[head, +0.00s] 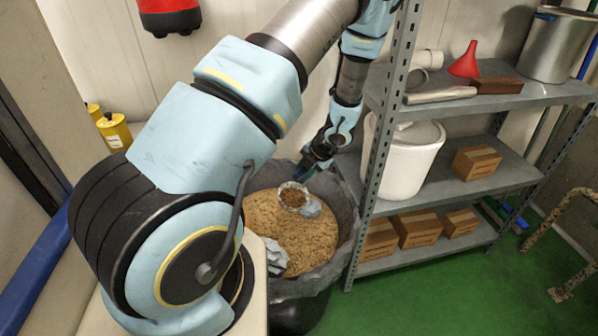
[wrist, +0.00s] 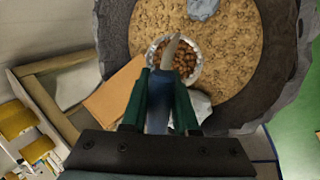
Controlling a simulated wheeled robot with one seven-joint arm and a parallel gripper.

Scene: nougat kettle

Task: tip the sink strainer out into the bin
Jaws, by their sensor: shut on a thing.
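The sink strainer (head: 284,188) is a small round metal bowl full of brown bits. It is over the bin (head: 347,205), a dark round container with a grey liner, filled almost across with tan crumbly matter. My gripper (head: 310,168) is shut on the strainer's handle at the bin's far side. In the wrist view the strainer (wrist: 196,73) opens towards the camera with the brown bits in it, and its pale handle runs back between the fingers of my gripper (wrist: 161,90). How high it is above the fill is hard to tell.
Grey crumpled scraps (head: 274,257) lie on the fill. A metal shelf rack (head: 480,185) stands close on the right, with a white tub (head: 405,165), cardboard boxes and a red funnel (head: 466,62). Yellow bottles (head: 115,132) are at left. Green floor is clear at front right.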

